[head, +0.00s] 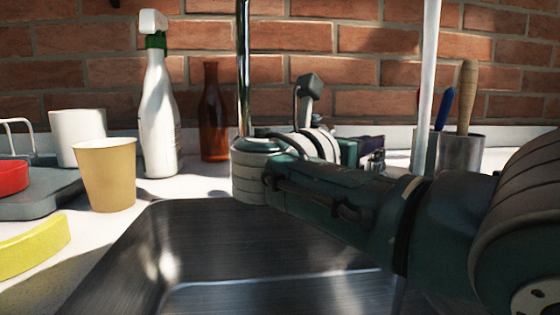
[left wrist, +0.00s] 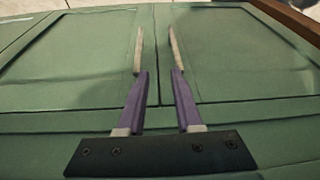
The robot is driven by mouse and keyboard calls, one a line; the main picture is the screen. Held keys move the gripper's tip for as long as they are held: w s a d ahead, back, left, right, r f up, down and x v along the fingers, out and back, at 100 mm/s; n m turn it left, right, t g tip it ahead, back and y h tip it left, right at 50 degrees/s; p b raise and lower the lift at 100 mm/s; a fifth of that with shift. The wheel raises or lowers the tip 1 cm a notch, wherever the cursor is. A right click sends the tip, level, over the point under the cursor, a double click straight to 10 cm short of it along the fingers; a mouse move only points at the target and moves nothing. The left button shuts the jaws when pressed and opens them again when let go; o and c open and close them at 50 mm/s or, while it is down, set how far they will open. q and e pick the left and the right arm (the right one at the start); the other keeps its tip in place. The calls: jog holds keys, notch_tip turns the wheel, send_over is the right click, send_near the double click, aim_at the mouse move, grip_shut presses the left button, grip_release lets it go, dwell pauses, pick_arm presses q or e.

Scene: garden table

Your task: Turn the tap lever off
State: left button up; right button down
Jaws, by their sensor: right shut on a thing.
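My right arm reaches in from the right over the sink and folds back at the wrist. My right gripper (head: 372,143) is mostly hidden behind it; its purple fingers show at the back, shut by a small chrome fitting (head: 376,160). This fitting seems to be the tap lever part, but its angle is not visible. A tall chrome pipe (head: 243,65) runs down behind my wrist. A pale vertical column (head: 426,85) stands right of the gripper; I cannot tell whether it is water. My left gripper (left wrist: 156,45) is open and empty before green cabinet doors (left wrist: 70,65).
The steel sink (head: 170,225) lies below my right arm. On the left are a tan cup (head: 106,175), white mug (head: 78,138), spray bottle (head: 158,115), brown bottle (head: 214,115) and yellow item (head: 35,247). A metal utensil pot (head: 462,153) stands by the brick wall (head: 330,35).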

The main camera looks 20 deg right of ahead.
jog(key=g+b, duration=0.1)
jog(key=b, duration=0.1)
jog(key=f+m+b, duration=0.1)
jog(key=b, duration=0.1)
jog(key=shift+w+a+g+h+b, duration=0.1)
jog(key=shift+w+g+h+b, duration=0.2)
jog(key=shift+g+h, duration=0.1)
jog(key=shift+r+b, duration=0.2)
jog(key=shift+b, duration=0.3)
pick_arm(q)
notch_tip(320, 180, down, 7)
jog(key=shift+f, duration=0.15)
pick_arm(e)
jog(key=shift+r+m+g, duration=0.2)
jog(key=shift+m+g, duration=0.1)
pick_arm(q)
jog(key=shift+a, duration=0.1)
pick_arm(e)
jog(key=c, duration=0.9)
grip_release()
jog(key=shift+r, duration=0.1)
jog(key=shift+c, duration=0.2)
